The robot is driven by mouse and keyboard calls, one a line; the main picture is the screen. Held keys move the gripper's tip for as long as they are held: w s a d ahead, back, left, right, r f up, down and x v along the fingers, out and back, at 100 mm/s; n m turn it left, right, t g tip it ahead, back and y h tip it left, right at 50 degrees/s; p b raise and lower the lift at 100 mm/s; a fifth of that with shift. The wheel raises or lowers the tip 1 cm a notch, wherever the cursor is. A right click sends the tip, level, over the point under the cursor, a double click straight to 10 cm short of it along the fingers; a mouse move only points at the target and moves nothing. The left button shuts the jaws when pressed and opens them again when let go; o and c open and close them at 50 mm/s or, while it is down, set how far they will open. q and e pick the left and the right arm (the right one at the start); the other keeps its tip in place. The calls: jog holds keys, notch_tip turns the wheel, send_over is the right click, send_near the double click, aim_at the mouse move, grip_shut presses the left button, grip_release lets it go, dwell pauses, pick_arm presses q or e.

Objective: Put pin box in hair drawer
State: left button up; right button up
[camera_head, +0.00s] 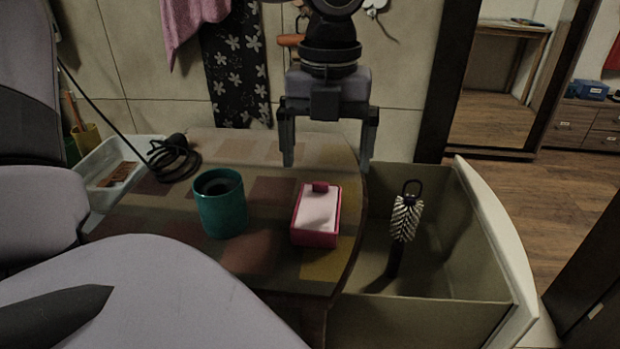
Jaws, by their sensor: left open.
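The pin box (317,222), a small pink-red box with a pale top and a red tab, sits on the tabletop near its right edge. The hair drawer (513,240) stands pulled open at the right of the table, with a pale front panel and grey inner walls. My left gripper (326,164) points down with its fingers apart and empty. In the picture it is above and behind the pin box, not touching it. My right gripper is not seen.
A black-and-white round hairbrush (402,230) stands in the drawer, with bare floor around it. A teal cup (220,203) is left of the pin box on the patterned table (180,221). A coiled black cable (174,158) and a white tray (100,161) lie farther left.

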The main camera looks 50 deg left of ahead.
aim_at(320, 196)
pick_arm(q)
jog(key=f, duration=0.5)
jog(key=shift+s+a+f, duration=0.3)
jog(key=shift+f, duration=0.55)
jog(key=shift+r, duration=0.1)
jog(key=c, duration=1.3)
